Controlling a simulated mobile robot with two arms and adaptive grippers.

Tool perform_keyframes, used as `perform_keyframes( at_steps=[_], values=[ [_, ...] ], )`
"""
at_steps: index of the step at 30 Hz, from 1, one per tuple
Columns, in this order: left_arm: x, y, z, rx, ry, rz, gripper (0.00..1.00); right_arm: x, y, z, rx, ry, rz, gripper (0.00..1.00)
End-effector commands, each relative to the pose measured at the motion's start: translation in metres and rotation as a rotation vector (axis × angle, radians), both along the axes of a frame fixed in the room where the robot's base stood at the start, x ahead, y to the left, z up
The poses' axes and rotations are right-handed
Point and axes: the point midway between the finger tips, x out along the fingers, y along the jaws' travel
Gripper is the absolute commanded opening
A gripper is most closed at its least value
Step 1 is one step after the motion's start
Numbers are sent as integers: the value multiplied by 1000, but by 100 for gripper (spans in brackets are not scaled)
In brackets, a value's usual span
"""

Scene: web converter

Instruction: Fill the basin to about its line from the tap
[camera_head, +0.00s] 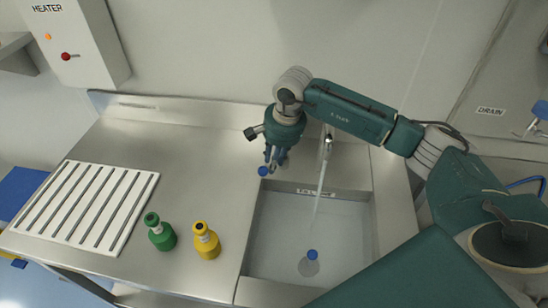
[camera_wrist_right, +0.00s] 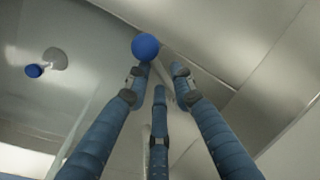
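The steel basin (camera_head: 246,262) holds clear water. A white label strip (camera_head: 316,192), its text too small to read, is on its back inner wall, above the water. The tap (camera_head: 327,147) stands behind the basin and a thin stream (camera_head: 319,190) runs from it. A grey round piece with a blue top (camera_head: 312,257) is in the basin; it also shows in the wrist view (camera_wrist_right: 33,71). My right gripper (camera_head: 273,166) points down at the basin's back left corner. Its three fingers are apart, near a blue ball (camera_head: 263,171) just beyond their tips in the wrist view (camera_wrist_right: 145,47). Contact is unclear.
Green (camera_head: 161,233) and yellow (camera_head: 206,242) bottles stand left of the basin. A slotted white rack (camera_head: 152,180) lies farther left. A heater box (camera_head: 77,42) hangs on the wall, and a drain label (camera_head: 491,111) is at right. The counter behind the bottles is clear.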

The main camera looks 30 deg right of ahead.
Motion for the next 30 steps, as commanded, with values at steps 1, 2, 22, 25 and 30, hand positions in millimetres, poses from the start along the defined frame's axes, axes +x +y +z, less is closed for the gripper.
perform_keyframes(
  at_steps=[1, 2, 22, 25, 30],
  values=[
    [0, 0, 2, 0, 0, 0, 0, 0, 0, -2, 0, 1, 0, 23],
    [0, 0, 2, 0, 0, 0, 0, 0, 0, -3, 0, 1, 0, 23],
    [0, 0, 0, 0, 0, 1, 0, 1, 0, -5, 0, 0, 2, 0],
    [0, 0, -3, 0, 1, 0, 0, 0, -1, -6, -1, -1, 17, 0],
    [-1, 0, -18, 0, 1, 0, 0, -3, -4, -8, -1, -3, 82, 0]
  ],
)
